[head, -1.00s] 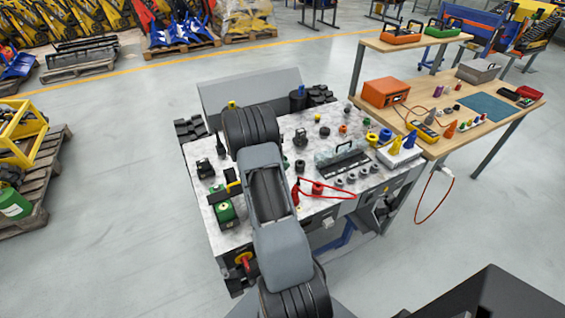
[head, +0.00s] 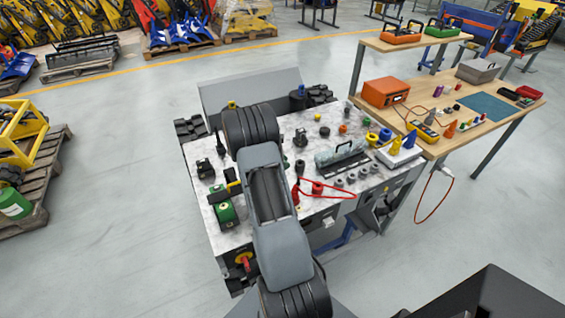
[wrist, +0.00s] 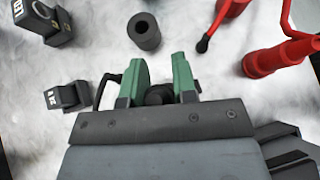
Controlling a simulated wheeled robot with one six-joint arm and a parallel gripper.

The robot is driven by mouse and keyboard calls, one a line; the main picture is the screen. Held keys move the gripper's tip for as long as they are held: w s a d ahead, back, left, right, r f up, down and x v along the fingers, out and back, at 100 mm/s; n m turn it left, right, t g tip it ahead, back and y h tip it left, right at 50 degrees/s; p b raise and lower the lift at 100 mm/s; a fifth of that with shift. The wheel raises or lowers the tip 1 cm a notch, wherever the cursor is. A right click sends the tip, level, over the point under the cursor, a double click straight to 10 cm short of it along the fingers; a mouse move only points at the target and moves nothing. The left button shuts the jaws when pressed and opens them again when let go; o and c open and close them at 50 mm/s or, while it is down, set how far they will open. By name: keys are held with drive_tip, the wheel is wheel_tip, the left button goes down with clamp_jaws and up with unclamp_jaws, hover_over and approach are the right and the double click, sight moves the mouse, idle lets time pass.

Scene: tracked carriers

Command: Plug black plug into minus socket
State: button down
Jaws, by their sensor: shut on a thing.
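In the wrist view my gripper (wrist: 159,82) has green fingertips, shut on a black plug (wrist: 158,96), seen as a dark round end between them. A black cable (wrist: 102,90) loops out beside the left finger. A dark grey round socket (wrist: 146,32) with an open hole stands just beyond the fingertips, apart from them and a little left. No minus mark is readable on it, so I cannot confirm it is the minus socket.
A red socket (wrist: 262,62) and red cable lie to the right in the wrist view; the red cable (head: 335,194) also shows in the head view. Black blocks (wrist: 66,97) stand at left. A clear case with a handle (head: 340,157) sits on the marbled top.

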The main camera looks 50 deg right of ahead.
drive_tip(key=shift+f+b, duration=0.85)
drive_tip(key=shift+f, duration=0.55)
idle(1.4)
drive_tip(key=c, duration=0.8)
unclamp_jaws()
drive_tip(key=r, duration=0.4)
drive_tip(key=shift+s+a, duration=0.15)
drive_tip(key=shift+s, duration=0.05)
drive_tip(key=s+a+r, duration=0.4)
drive_tip(key=s, duration=0.1)
drive_tip(key=s+a+r+b, duration=0.1)
drive_tip(key=s+a+r, duration=0.4)
